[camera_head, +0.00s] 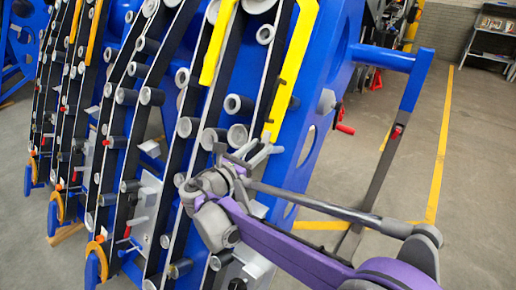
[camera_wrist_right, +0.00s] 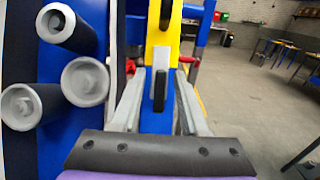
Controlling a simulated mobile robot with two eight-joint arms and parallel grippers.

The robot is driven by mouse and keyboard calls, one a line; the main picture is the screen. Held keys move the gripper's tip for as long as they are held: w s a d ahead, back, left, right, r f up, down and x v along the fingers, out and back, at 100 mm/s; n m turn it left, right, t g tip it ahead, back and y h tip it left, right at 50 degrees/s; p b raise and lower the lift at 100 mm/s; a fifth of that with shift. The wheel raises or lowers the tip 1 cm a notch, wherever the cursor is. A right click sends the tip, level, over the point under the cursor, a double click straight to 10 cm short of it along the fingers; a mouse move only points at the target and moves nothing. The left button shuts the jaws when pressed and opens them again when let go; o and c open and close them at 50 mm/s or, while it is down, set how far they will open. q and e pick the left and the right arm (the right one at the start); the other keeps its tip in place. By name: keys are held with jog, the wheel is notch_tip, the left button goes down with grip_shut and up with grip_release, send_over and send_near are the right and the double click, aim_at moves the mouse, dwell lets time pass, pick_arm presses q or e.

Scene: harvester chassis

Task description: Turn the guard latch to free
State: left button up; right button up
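The guard latch shows in the right wrist view as an upright black handle (camera_wrist_right: 160,91) on a light grey plate (camera_wrist_right: 172,66). It is at the lower end of a yellow guard bar (camera_wrist_right: 163,25). My right gripper (camera_wrist_right: 160,76) is open, with one grey finger on each side of the handle and a visible gap on both sides. I cannot tell how deep the handle lies between the fingers. In the head view my right gripper (camera_head: 254,153) is at the lower end of the yellow guard (camera_head: 289,75); the latch is not clear there. My left gripper is not in view.
The blue chassis (camera_head: 335,55) carries several grey rollers (camera_head: 237,135) and dark belts left of the gripper. A blue and grey post (camera_head: 408,85) stands to the right. The floor (camera_head: 485,150) at the right is open, with a yellow line. A shelf (camera_head: 492,35) stands far back.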

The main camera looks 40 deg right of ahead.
grip_shut()
